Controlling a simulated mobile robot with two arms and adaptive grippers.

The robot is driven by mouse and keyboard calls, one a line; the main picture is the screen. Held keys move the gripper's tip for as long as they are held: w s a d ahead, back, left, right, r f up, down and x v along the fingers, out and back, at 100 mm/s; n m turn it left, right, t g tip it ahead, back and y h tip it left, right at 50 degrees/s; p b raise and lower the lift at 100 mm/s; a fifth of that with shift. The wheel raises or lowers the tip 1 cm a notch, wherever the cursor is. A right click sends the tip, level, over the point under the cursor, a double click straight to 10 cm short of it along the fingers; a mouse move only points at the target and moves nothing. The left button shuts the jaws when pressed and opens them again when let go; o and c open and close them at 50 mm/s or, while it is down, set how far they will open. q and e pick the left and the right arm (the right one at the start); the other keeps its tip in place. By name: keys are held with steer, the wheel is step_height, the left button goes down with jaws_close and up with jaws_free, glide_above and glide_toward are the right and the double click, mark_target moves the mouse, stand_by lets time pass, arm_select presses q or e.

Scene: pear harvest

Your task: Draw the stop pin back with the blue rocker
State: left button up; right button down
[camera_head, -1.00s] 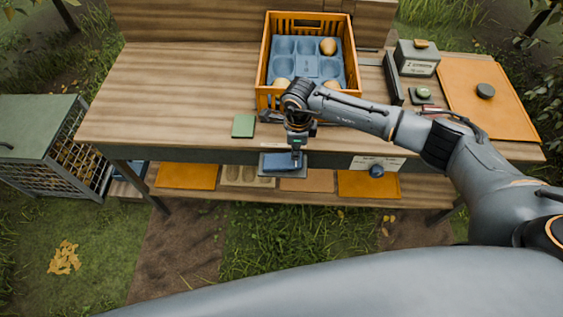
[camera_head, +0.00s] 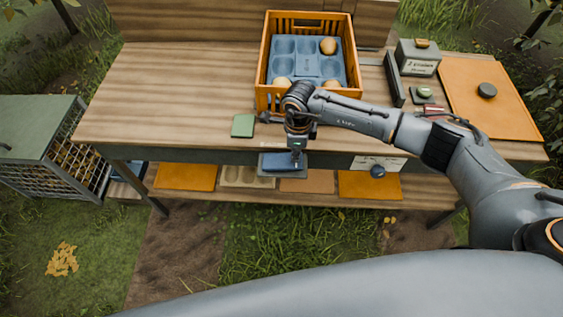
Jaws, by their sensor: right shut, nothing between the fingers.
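A blue rocker (camera_head: 283,156) sits on the front edge of the bench, just below the tabletop. My right gripper (camera_head: 297,160) points down at the right part of the rocker, shut with nothing between its fingers. It looks to be at or touching the rocker; contact is too small to tell. I cannot make out the stop pin. An orange crate (camera_head: 350,45) with a blue tray (camera_head: 304,67) and several pears stands behind my right wrist. My left gripper is not in view.
A green pad (camera_head: 243,126) lies left of the wrist. A dark upright bar (camera_head: 394,79), a grey box (camera_head: 418,58) and an orange board (camera_head: 489,99) are at the right. A dark knob (camera_head: 378,171) with a white label is on the bench front. The tabletop's left is clear.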

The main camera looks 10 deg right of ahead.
steer(key=shift+f+b, duration=0.4)
steer(key=shift+f, duration=0.15)
steer(key=shift+r, duration=0.1)
steer(key=shift+r+p, duration=2.1)
steer(key=shift+r, duration=1.4)
